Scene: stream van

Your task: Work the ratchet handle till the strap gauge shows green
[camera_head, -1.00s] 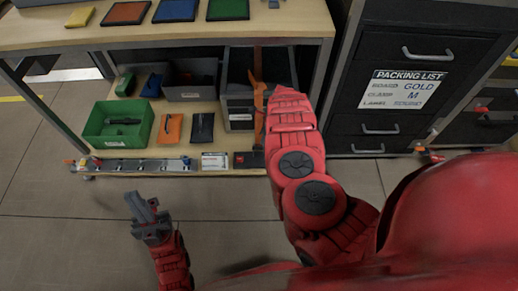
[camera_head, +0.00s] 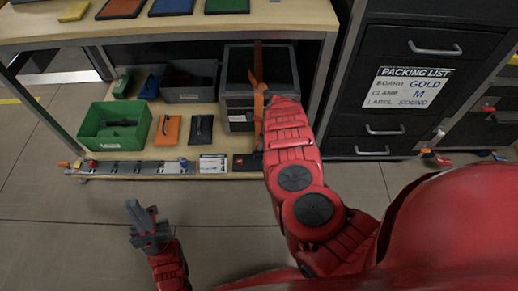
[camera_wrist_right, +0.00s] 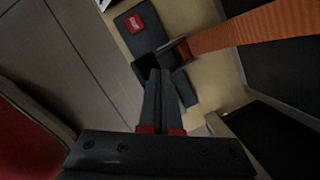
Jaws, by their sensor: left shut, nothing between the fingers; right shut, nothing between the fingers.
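An orange strap (camera_head: 257,65) runs down over the dark crate on the lower shelf in the head view. It also crosses the upper right of the right wrist view (camera_wrist_right: 245,31) and ends at a dark ratchet part (camera_wrist_right: 182,52). A dark plate with a red patch (camera_wrist_right: 134,23) lies beside it, and its red mark also shows in the head view (camera_head: 239,161). I see no green on it. My right gripper (camera_wrist_right: 160,72) is shut and empty, its tips close to the ratchet; contact is unclear. My left gripper (camera_head: 140,207) is shut and empty over the floor.
The lower shelf holds a green bin (camera_head: 93,133), a grey bin (camera_head: 188,96) and orange and black pouches. A metal rail (camera_head: 130,169) runs along its front edge. A drawer cabinet (camera_head: 380,148) stands at the right. The floor in front is clear.

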